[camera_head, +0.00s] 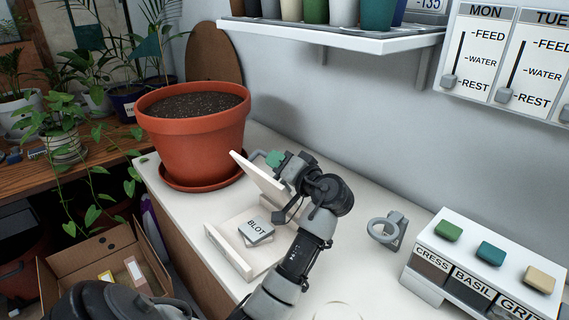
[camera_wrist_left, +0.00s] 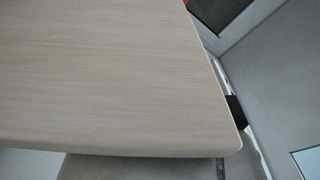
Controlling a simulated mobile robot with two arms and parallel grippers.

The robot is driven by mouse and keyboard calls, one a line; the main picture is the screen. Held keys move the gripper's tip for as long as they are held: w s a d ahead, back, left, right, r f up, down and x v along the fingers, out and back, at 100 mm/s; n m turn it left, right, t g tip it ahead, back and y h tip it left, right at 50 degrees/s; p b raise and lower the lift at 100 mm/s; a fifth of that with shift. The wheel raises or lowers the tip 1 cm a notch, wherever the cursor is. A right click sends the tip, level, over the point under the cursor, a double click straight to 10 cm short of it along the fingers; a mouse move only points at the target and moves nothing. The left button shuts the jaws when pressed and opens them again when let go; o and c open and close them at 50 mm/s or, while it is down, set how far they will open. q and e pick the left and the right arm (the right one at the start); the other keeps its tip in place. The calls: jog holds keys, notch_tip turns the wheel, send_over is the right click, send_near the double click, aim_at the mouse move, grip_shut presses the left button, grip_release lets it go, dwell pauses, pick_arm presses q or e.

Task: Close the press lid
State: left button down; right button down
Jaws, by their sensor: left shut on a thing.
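The press (camera_head: 228,252) is a pale open box on the white bench, with a grey block marked BLOT (camera_head: 257,229) inside. Its pale lid (camera_head: 254,176) stands raised and tilted at the back of the box. My left gripper (camera_head: 282,162) is shut at the lid's upper right part, with a small green piece (camera_head: 273,158) beside it; the exact grip is hidden. In the left wrist view a pale wood-grained panel, apparently the lid (camera_wrist_left: 110,75), fills much of the picture. My right gripper is not in view.
A big terracotta pot (camera_head: 195,140) of soil stands on a saucer behind the press. A grey ring holder (camera_head: 386,230) and a rack of labelled bins (camera_head: 480,262) are to the right. A shelf (camera_head: 330,38) hangs above. An open cardboard box (camera_head: 100,262) is at lower left.

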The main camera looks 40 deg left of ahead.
pick_arm(q)
jog(key=shift+s+f, duration=0.15)
jog(key=c, duration=1.1)
grip_release()
jog(key=shift+d, duration=0.1)
jog(key=d, duration=0.3)
jog(key=d+b, duration=0.1)
jog(key=d, duration=0.6)
jog(key=shift+s+d+b, duration=0.3)
jog(key=shift+d, duration=0.1)
